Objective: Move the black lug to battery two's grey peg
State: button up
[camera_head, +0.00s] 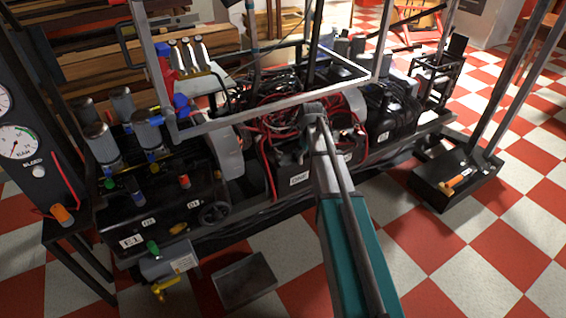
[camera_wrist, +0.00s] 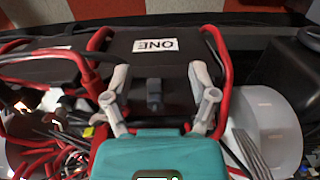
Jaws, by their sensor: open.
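My gripper (camera_wrist: 158,84) is open in the wrist view, its two grey fingers spread over a black battery (camera_wrist: 125,50) labelled ONE. A small dark upright piece (camera_wrist: 153,96), which looks like the black lug, stands between the fingers with a gap on each side. In the head view, my gripper (camera_head: 314,112) is above battery one (camera_head: 284,174), near red and black cables. A second black battery (camera_head: 395,112) stands to its right, with a white label too small to read. I cannot pick out its grey peg.
A grey metal frame (camera_head: 262,107) surrounds the work area. Red cables (camera_wrist: 222,60) loop close beside both fingers. A pale round housing (camera_wrist: 268,125) is right of the gripper in the wrist view. The checkered floor (camera_head: 480,265) at front right is clear.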

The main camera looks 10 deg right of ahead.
jog(key=shift+s+a, duration=0.25)
jog(key=shift+a, duration=0.55)
jog(key=shift+s+a, duration=0.25)
jog(key=shift+a, duration=0.5)
jog(key=shift+s+a, duration=0.25)
jog(key=shift+a, duration=0.55)
